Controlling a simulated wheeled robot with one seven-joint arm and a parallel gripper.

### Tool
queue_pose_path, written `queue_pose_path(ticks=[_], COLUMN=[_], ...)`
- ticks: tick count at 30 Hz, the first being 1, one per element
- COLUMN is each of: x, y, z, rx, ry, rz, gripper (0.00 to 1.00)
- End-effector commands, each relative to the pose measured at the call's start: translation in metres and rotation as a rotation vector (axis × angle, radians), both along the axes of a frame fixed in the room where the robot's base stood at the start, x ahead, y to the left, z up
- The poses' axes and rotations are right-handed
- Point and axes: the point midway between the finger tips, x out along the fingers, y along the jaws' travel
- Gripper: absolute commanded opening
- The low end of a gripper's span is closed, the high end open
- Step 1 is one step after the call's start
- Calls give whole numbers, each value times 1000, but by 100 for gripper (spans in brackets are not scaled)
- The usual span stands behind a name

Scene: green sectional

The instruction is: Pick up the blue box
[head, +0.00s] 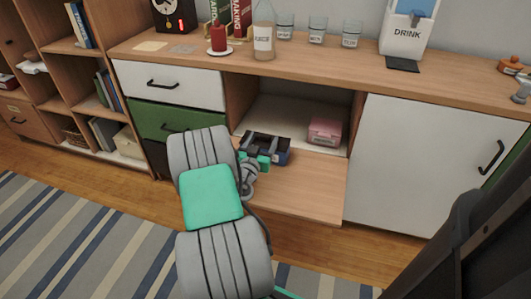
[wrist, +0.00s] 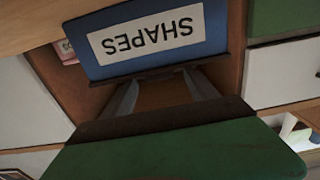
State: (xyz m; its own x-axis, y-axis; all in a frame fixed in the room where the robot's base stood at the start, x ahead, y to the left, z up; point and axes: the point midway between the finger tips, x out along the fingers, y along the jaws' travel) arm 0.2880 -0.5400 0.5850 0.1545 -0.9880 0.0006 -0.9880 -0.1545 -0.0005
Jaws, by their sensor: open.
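The blue box (wrist: 150,35) fills the upper part of the wrist view, with a white label that reads SHAPES upside down. In the head view only a dark blue part of the box (head: 283,157) shows past my gripper, at the front of the open cabinet compartment. My gripper (head: 266,143) is over the box there, with its jaws apart. In the wrist view the two grey fingers of my gripper (wrist: 160,88) reach toward the labelled face, one to each side. I cannot tell whether they touch the box.
A pink box (head: 325,131) stands in the compartment to the right. The fold-down door (head: 310,190) lies open below. A white cabinet door (head: 425,160) is to the right, drawers (head: 165,83) to the left. Bottle (head: 263,35), jars and a candle stand on top.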

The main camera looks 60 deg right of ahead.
Motion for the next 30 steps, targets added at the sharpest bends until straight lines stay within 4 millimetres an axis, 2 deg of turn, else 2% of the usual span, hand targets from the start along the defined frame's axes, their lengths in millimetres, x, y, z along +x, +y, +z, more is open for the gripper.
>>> queue_pose_path(ticks=[1,4,12,30], x=[0,2,5,5], y=[-11,-24,-27,-27], z=[-2,-1,-1,-1], rx=[-2,-1,0,0], ry=[-2,-1,1,1], rz=[-3,-2,1,1], gripper=[66,66,65,16])
